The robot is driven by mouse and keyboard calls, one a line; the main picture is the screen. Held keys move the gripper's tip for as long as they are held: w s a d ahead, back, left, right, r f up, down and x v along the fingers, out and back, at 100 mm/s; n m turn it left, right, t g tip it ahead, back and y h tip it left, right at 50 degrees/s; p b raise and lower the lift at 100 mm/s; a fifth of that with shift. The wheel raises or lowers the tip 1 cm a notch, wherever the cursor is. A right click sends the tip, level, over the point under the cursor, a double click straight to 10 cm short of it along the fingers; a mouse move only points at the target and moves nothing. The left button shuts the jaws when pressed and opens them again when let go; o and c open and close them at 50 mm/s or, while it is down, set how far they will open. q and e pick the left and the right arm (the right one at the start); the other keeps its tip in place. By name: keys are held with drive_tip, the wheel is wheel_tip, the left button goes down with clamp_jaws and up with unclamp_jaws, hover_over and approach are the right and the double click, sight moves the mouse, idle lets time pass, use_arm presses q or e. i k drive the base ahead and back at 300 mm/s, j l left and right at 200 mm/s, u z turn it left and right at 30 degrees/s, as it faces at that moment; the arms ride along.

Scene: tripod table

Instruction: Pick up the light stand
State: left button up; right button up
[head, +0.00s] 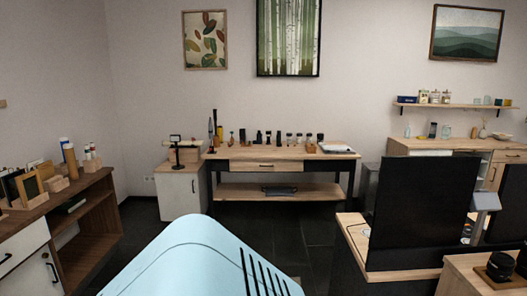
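I cannot clearly make out which object is the light stand. A small dark upright stand (177,152) is on top of a low white cabinet, left of the back wooden table (265,190). A tall slim dark upright item (215,122) is at the left end of that table. Both are far off and too small to tell in detail. Neither of my grippers is in view.
Several small bottles and dark items line the back of the table. A dark-topped cabinet (62,200) stands at left. Large black panels (423,215) stand on a wooden desk at right. Dark floor (300,235) lies open ahead.

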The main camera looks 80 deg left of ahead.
sight(178, 167)
drive_tip(key=u, duration=3.25)
drive_tip(key=i+z, duration=0.15)
drive_tip(key=z, duration=0.2)
drive_tip(key=i, duration=4.2)
drive_tip(key=l+z, duration=0.05)
drive_tip(key=l, duration=0.05)
